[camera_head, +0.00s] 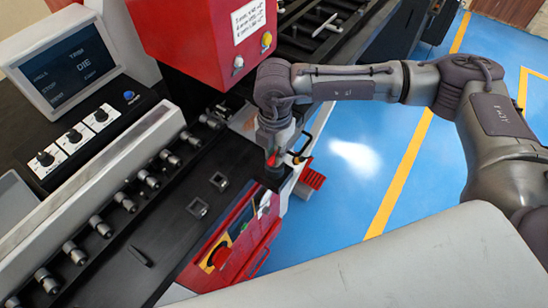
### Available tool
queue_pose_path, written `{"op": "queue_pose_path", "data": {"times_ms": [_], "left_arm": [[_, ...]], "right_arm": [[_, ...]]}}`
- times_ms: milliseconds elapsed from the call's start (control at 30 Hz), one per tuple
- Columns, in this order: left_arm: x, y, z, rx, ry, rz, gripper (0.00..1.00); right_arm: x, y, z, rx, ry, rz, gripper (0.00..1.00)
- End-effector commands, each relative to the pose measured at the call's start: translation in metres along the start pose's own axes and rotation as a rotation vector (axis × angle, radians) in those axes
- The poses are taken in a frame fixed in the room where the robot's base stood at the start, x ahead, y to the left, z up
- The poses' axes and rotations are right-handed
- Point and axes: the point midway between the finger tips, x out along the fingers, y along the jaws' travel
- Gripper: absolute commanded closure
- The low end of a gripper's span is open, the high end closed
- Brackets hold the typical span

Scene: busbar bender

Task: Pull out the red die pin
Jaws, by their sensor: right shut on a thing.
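The red die pin (271,160) shows as a small red piece at the front right corner of the black bender table, above a dark round piece (273,171). My right gripper (274,154) points down over it and is shut on it. The fingers hide part of the pin, and I cannot tell how far it sits in its hole. My left gripper is not in view.
A red machine head (195,35) stands just left of my right wrist. The black table (165,235) has two square sockets and a row of metal rollers. A control panel with a screen (68,64) is at upper left. Blue floor (350,165) lies open to the right.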

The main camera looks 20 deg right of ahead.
Motion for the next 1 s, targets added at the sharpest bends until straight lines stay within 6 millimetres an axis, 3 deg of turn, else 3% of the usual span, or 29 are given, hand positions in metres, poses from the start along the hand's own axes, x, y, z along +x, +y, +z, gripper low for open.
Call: {"op": "queue_pose_path", "data": {"times_ms": [1000], "left_arm": [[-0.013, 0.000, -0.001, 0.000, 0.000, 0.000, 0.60]], "right_arm": [[-0.031, 0.000, 0.000, 0.000, 0.000, 0.001, 1.00]]}}
